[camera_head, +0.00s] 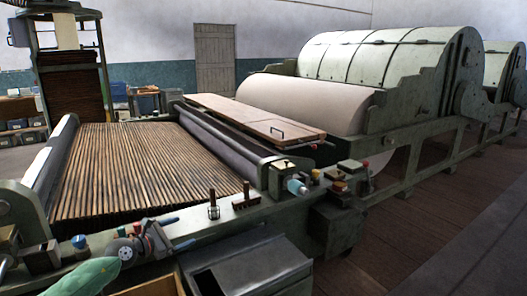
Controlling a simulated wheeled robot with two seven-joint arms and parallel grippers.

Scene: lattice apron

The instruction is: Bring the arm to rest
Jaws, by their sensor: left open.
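My left arm (88,277) comes in at the lower left, with a green sleeve-like covering. My left gripper (179,232) points right, over the near side rail of the machine. Its two thin fingers are spread apart with nothing visible between them. The lattice apron (140,170) of brown wooden slats lies just beyond the gripper. From this view I cannot tell whether the gripper touches the rail. My right gripper is not in view.
An open grey metal bin (245,268) stands below. A large pale roller (305,103) is behind. Wooden floor (385,250) is clear at right.

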